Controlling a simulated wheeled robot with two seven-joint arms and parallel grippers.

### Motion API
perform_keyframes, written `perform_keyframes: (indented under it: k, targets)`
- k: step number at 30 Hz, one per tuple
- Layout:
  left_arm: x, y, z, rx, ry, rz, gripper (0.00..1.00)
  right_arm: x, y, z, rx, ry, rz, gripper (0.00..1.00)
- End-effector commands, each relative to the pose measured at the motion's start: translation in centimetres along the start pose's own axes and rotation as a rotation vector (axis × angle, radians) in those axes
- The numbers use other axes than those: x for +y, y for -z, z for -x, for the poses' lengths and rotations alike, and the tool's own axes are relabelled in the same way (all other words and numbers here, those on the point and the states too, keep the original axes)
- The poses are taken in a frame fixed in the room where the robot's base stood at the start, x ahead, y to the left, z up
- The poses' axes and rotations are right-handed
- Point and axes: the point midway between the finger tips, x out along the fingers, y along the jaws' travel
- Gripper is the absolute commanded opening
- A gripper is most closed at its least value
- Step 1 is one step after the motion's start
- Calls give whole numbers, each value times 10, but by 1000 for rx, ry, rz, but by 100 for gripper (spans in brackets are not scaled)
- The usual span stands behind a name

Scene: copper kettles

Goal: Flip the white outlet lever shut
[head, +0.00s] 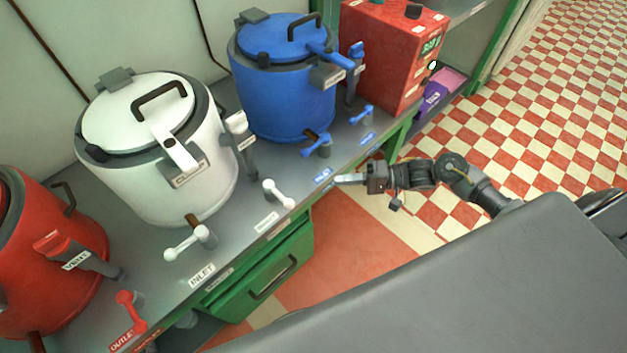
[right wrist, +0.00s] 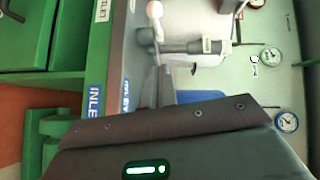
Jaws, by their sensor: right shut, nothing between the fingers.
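The white outlet lever (head: 278,194) stands at the table's front edge, right of the white kettle (head: 160,165). It is a short white bar with round knobs, slanting toward the front edge. The small label (head: 266,222) beside it is hard to read in the head view. In the right wrist view the lever's white knob (right wrist: 154,9) is just ahead of my fingertips, beside a label ending in "TLET". My right gripper (head: 338,180) is shut and empty, right of the lever and apart from it, near the blue inlet label (head: 323,175). My left gripper is not in view.
Another white lever (head: 185,245) stands by the white "INLET" label (head: 201,275). The blue kettle (head: 285,85) has two blue levers, and a red control box (head: 390,50) stands beyond it. A red kettle (head: 45,255) is at left. Green drawers (head: 265,275) lie below the table edge.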

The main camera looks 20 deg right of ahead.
Motion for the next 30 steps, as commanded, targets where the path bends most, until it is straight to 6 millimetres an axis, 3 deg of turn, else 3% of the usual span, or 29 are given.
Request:
perform_keyframes:
  k: [16,22,30]
  targets:
    - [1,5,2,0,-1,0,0,0,0,-100,1,2,0,0]
    - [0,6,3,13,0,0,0,0,-21,-117,1,1,0,0]
    - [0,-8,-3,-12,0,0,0,0,-28,-124,2,0,1,0]
